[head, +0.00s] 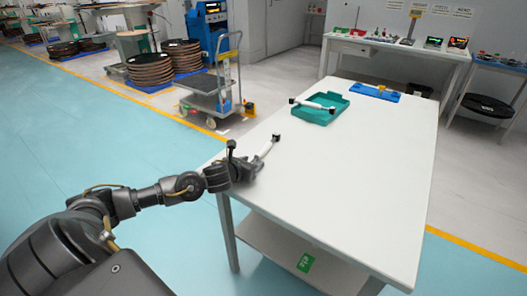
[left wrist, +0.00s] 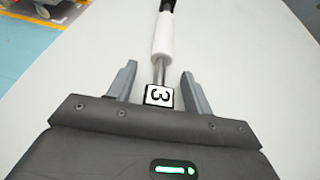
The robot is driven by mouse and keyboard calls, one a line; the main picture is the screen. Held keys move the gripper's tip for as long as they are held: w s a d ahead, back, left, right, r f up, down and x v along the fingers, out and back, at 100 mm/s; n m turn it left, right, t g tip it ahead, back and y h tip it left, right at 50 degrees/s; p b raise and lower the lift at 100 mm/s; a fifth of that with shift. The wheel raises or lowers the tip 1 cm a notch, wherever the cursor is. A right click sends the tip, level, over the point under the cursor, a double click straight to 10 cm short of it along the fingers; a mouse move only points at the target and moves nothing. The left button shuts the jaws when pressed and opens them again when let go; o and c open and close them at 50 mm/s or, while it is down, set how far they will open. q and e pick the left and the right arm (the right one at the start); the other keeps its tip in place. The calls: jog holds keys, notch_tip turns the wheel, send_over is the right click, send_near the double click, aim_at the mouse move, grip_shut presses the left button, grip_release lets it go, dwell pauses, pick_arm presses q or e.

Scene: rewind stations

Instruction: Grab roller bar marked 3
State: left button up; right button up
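The roller bar marked 3 (left wrist: 162,45) lies on the white table, with a metal shaft, a white sleeve and a black far end. Its white tag with a black 3 (left wrist: 159,95) is at the near end. My left gripper (left wrist: 160,85) is open around this end, one finger on each side, with gaps between fingers and tag. In the head view the gripper (head: 255,163) is low over the table's left edge, and the bar (head: 268,148) points away from it. My right gripper is not in view.
A second roller bar (head: 313,104) with black ends lies across a teal tray (head: 321,117) farther back on the table (head: 345,165). A blue holder (head: 385,97) with a yellow part sits behind it. The table's middle and right are clear. A trolley (head: 213,93) stands beyond the left edge.

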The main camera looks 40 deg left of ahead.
aim_at(260, 153)
pick_arm(q)
grip_shut()
jog(key=shift+r, duration=0.1)
